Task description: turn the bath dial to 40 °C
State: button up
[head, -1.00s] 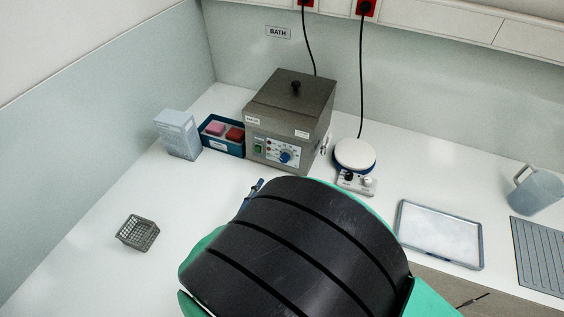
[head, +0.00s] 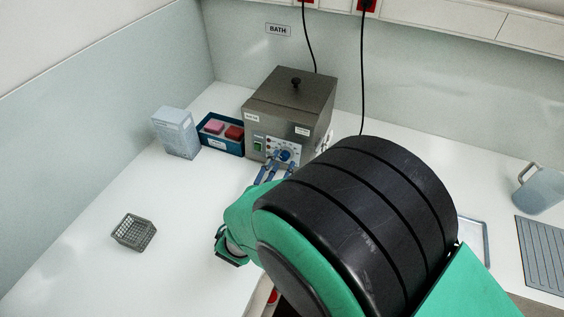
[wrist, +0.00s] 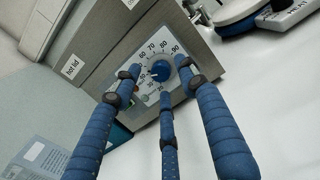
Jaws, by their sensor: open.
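The bath (head: 285,110) is a grey metal box with a lid and black knob, at the back of the bench in the head view. Its round blue dial (wrist: 160,70) sits on a white scale; 60, 70, 80 and 90 are readable along the upper edge in the wrist view. I cannot read the dial's setting surely. My gripper (wrist: 161,76) has blue three-finger jaws, open, with fingertips spread around the dial on the left, right and below. Whether any fingertip touches it, I cannot tell. In the head view the fingers reach the front panel (head: 263,150).
A blue tray (head: 222,145) with pink and red blocks and a pale box (head: 176,132) stand left of the bath. A grey wire basket (head: 134,232) is at front left. A jug (head: 540,188) stands far right. A hotplate (wrist: 228,10) is beside the bath.

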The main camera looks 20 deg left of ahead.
aim_at(285, 156)
jog(key=shift+w, duration=1.2)
jog(key=shift+c, duration=0.5)
grip_shut()
